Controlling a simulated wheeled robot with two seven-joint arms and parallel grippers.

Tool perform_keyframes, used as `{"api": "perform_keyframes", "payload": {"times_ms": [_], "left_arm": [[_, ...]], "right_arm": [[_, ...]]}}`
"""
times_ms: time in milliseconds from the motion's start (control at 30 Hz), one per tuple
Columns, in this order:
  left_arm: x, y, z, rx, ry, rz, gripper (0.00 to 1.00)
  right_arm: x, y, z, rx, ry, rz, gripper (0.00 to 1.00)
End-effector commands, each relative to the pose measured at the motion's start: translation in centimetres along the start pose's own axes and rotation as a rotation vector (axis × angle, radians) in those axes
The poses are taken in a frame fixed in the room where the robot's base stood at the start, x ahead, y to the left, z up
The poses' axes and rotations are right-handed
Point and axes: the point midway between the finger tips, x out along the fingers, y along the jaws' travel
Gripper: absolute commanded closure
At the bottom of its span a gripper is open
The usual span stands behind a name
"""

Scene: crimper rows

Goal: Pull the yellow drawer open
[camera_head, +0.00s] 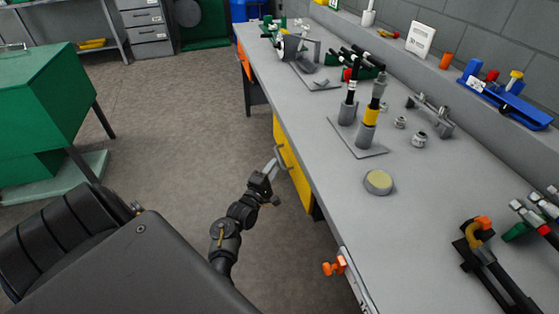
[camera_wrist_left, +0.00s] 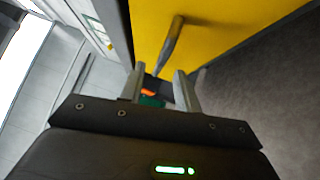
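The yellow drawer (camera_head: 294,172) is under the front edge of the grey workbench, and its front looks about flush with the bench. In the left wrist view its yellow front (camera_wrist_left: 225,30) fills the top, with a grey bar handle (camera_wrist_left: 171,45) standing out from it. My left gripper (camera_head: 277,161) is at the drawer front, by the handle. In the left wrist view its two fingers (camera_wrist_left: 162,88) are apart, and the near end of the handle shows between or just beyond their tips. I cannot tell whether they touch it. My right gripper is not in view.
The grey workbench (camera_head: 330,135) carries crimping tools on stands (camera_head: 368,125), a round yellow-topped puck (camera_head: 378,182) and black tools (camera_head: 490,265) at the right. An orange clamp (camera_head: 335,266) sits on the bench's front edge. A green cabinet (camera_head: 40,95) stands left; floor between is clear.

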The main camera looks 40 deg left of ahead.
Motion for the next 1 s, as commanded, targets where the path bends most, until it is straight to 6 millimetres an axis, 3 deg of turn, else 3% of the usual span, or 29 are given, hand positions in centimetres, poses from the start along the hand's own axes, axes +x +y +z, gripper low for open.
{"api": "perform_keyframes", "payload": {"times_ms": [100, 300, 667, 933, 1000], "left_arm": [[2.2, 0.0, 0.1, -0.001, -0.001, 0.001, 0.68], [4.4, -0.1, 0.0, 0.000, 0.000, 0.000, 0.68], [5.0, -0.1, 0.1, 0.000, 0.000, -0.002, 0.68], [5.0, -0.1, 0.0, 0.001, 0.000, -0.001, 0.99], [5.0, -0.1, 0.0, 0.000, 0.000, -0.001, 1.00]], "right_arm": [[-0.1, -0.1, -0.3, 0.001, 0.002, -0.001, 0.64], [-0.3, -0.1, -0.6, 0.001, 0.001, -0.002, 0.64], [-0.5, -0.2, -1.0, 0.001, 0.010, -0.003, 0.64], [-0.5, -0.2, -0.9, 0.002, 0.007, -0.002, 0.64], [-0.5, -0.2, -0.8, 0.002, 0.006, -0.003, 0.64]]}}
